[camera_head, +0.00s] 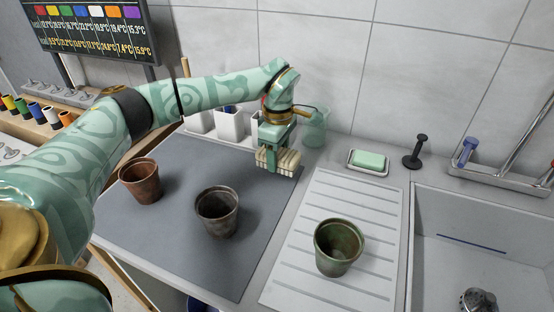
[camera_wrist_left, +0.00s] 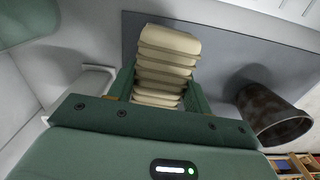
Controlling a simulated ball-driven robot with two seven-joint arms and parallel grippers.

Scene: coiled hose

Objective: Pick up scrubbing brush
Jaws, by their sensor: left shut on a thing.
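The scrubbing brush, with a row of cream bristle tufts, is held in my left gripper (camera_head: 277,157). In the head view the brush (camera_head: 289,161) is above the far right part of the grey mat, near the wall. My right gripper is not in view.
Two brown pots (camera_head: 141,181) (camera_head: 217,212) stand on the grey mat (camera_head: 180,250). A green pot (camera_head: 338,250) stands on the white drainboard (camera_head: 374,208). White containers (camera_head: 230,124), a clear green cup (camera_head: 315,127) and a soap dish (camera_head: 368,164) line the wall. The sink (camera_head: 470,250) is at right.

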